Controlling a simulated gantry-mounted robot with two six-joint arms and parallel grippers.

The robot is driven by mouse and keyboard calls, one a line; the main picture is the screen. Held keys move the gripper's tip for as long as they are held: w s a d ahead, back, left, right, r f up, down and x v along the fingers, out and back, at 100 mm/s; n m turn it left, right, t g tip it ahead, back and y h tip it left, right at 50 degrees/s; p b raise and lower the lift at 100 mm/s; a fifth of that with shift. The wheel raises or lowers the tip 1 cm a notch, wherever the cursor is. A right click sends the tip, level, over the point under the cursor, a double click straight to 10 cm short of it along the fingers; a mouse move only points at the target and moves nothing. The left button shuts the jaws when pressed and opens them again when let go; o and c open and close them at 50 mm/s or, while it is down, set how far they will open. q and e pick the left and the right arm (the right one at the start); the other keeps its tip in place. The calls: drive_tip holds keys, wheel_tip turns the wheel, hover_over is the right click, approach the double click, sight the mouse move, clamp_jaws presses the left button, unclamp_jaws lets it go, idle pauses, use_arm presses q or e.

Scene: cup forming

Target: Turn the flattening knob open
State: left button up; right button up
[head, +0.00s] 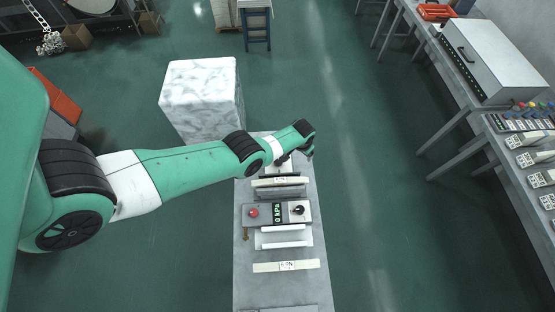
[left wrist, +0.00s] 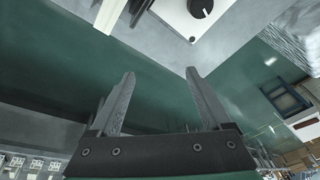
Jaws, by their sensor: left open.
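A grey panel (head: 275,221) on the narrow table carries a red button (head: 253,212), a display reading 0 kPa (head: 277,213) and a black knob (head: 298,210). A black round knob on a white face (left wrist: 199,8) shows at the top of the left wrist view; I cannot tell which knob the task names. My left gripper (left wrist: 160,73) is open and empty, its fingertips apart from that knob. In the head view my left wrist (head: 304,130) hangs over the far end of the table and its fingers are mostly hidden. My right gripper is not in view.
The narrow grey table (head: 244,282) also holds a white labelled strip (head: 286,267). A white marble block (head: 202,92) stands beyond its far left end. Benches with a large grey box (head: 490,57) line the right side. Green floor between them is clear.

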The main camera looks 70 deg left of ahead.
use_arm(q)
drive_tip(key=s+a+m+t+p, duration=0.2)
drive_tip(key=m, duration=0.2)
drive_tip(key=n, duration=0.2)
approach(278, 161)
drive_tip(key=shift+h, duration=0.4)
drive_tip(key=b+x, duration=0.2)
drive_tip(key=b, duration=0.1)
drive_tip(key=b+x, duration=0.3)
drive_tip(key=b, duration=0.1)
drive_tip(key=b+x, duration=0.3)
drive_tip(key=shift+a+f, duration=0.25)
drive_tip(key=shift+a, duration=0.15)
drive_tip(key=shift+w+f+b, duration=0.2)
drive_tip(key=shift+f+b, duration=0.1)
drive_tip(key=shift+b, duration=0.1)
drive_tip(key=shift+r, duration=0.1)
drive_tip(key=shift+c, duration=0.2)
clamp_jaws()
